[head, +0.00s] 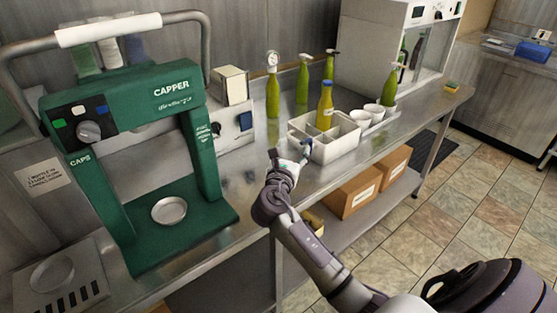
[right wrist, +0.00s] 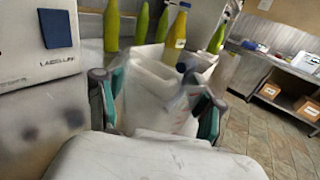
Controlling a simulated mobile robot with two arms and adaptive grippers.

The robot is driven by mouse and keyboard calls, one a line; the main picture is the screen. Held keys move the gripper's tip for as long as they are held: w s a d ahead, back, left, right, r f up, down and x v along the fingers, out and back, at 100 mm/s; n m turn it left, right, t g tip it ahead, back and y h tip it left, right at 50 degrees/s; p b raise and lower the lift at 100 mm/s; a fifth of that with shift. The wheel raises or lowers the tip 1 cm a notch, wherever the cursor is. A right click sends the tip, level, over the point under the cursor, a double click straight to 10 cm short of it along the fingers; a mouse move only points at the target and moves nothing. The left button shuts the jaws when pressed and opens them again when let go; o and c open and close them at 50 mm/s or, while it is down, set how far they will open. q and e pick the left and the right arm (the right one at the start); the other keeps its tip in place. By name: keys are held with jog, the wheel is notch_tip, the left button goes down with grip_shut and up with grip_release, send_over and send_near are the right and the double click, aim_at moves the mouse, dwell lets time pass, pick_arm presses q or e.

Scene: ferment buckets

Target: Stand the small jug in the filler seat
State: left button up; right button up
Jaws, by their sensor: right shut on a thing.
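My right gripper (head: 291,163) is at the bench's front edge, just left of the white crate. In the right wrist view its two fingers (right wrist: 157,103) stand apart on either side of a pale whitish body (right wrist: 155,98), which they grip. This looks like the small jug, but its outline blends with the crate behind. No filler seat is clearly marked. A grey slotted stand with a round plate (head: 52,274) is at the lower left, and a round metal dish (head: 169,210) sits on the base of the green capper (head: 130,120). My left gripper is not in view.
The white divided crate (head: 335,150) holds a yellow-green bottle (head: 325,105). Several green bottles (head: 303,80) stand behind it, and white cups (head: 373,113) sit to its right. A white labeller (head: 232,128) stands beside the capper. Cardboard boxes (head: 355,192) are on the lower shelf.

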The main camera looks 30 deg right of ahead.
jog(key=s+d+r+p, duration=0.1)
jog(key=s+d+r, duration=0.3)
jog(key=s+d, duration=0.1)
jog(key=shift+d+r, duration=0.35)
jog(key=shift+d, duration=0.25)
jog(key=shift+w, duration=0.1)
